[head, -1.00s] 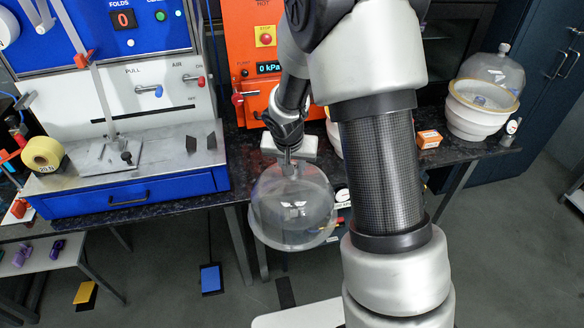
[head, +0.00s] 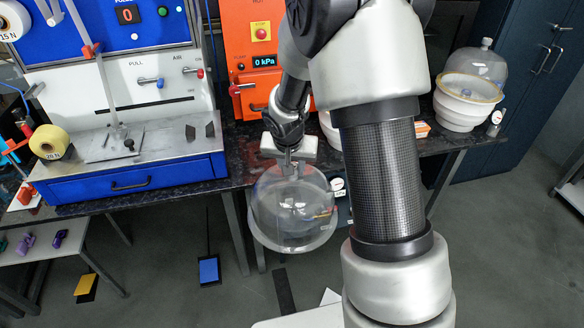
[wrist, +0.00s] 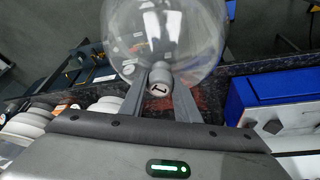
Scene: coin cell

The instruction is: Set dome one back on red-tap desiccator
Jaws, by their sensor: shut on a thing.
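A clear glass dome (head: 290,225) hangs below my gripper (head: 288,163) in front of the bench edge, over the floor. My gripper is shut on the dome's knob. In the wrist view the knob (wrist: 158,88) shows a dark "1" between my fingers (wrist: 160,95), and the clear dome (wrist: 165,35) spreads beyond it. A white desiccator base (head: 328,125) on the bench is mostly hidden behind my arm. I cannot make out a red tap on it. White round bases also show at the left in the wrist view (wrist: 28,122).
A second desiccator (head: 465,105) with its dome on stands at the bench's right, a gauge (head: 495,117) beside it. An orange machine (head: 245,25) and a blue-and-white pull tester (head: 130,185) stand behind and left. A round gauge (head: 337,183) is close right of the held dome.

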